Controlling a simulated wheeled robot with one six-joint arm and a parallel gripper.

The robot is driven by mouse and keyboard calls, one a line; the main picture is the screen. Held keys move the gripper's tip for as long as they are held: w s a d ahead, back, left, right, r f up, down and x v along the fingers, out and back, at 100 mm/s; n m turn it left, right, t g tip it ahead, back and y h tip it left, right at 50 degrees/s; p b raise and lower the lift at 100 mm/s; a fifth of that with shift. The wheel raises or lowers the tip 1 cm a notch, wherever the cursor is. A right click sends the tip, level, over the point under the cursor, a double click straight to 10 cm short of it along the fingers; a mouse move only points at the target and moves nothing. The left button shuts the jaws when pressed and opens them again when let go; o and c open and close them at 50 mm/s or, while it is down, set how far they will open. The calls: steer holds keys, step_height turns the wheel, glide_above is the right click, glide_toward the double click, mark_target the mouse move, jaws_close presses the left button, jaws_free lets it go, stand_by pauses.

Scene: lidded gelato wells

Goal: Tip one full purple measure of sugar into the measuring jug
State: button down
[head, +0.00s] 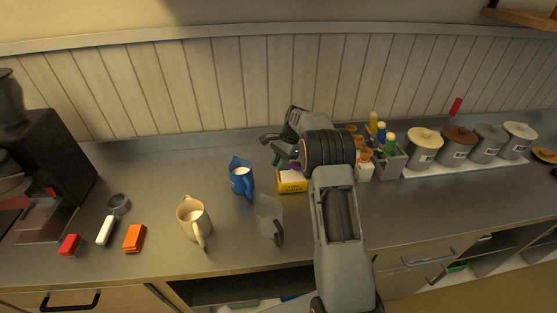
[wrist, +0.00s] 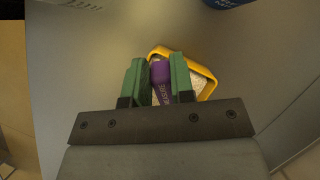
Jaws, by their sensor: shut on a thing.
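My gripper (head: 274,150) is over the yellow sugar tub (head: 291,186) at the middle of the counter. In the wrist view its green fingers (wrist: 160,75) are shut on the purple measure (wrist: 161,72), which is at the opening of the tub (wrist: 205,72). Pale contents show beside the measure. Whether the measure's bowl is full or in the sugar is hidden. The clear measuring jug (head: 267,216), with a dark handle, stands left of the tub and nearer the front. Part of it, with markings, shows at the top of the wrist view (wrist: 84,5).
A blue jug (head: 241,180) stands behind the clear jug and a cream jug (head: 192,218) to its left. Bottles in a caddy (head: 391,162) and several lidded wells (head: 424,148) are on the right. Red (head: 69,244) and orange (head: 134,238) blocks lie left.

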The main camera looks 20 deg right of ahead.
steer(key=shift+f+b, duration=0.85)
steer(key=shift+f, duration=1.3)
